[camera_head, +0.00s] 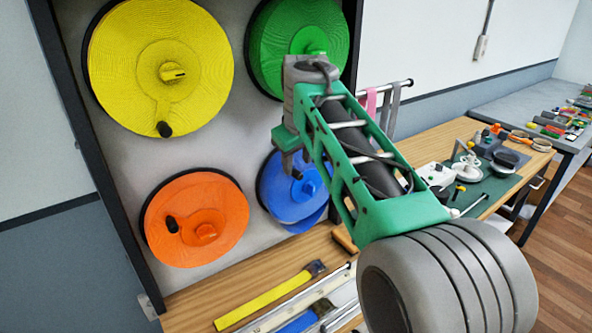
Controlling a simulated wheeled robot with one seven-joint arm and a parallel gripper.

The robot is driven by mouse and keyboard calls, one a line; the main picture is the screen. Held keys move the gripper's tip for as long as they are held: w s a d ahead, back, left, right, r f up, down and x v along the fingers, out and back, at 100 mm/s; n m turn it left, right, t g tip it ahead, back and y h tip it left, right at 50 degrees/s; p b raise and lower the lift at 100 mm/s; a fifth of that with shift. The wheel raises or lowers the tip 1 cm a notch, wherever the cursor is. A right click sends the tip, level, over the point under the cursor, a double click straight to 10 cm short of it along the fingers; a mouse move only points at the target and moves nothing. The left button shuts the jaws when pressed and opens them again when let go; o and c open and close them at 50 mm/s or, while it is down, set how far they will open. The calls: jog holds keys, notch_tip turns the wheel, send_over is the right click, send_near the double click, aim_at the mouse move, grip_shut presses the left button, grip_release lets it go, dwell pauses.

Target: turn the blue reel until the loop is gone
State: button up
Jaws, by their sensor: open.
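The blue reel (285,200) is at the lower right of the framed board (135,160). It is a round blue disc with a dark rim behind it and a hub near its middle. Its upper part is partly hidden by my gripper. At its lower right a blue edge sticks out past the disc, perhaps the loop of strap; I cannot tell for sure. My gripper (294,170) is open, its fingers pointing down in front of the reel's upper right part. Whether it touches the reel or a handle cannot be told.
A yellow reel (205,45), a green reel (272,45) and an orange reel (215,200) share the board. The wooden bench (255,275) below carries a yellow strip (265,300) and metal rails. Tools and parts lie on a green mat (490,185) at the right.

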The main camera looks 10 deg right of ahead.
aim_at(296, 171)
jog(key=x, duration=0.4)
jog(key=shift+s+r, duration=0.1)
grip_shut()
dwell(1.3)
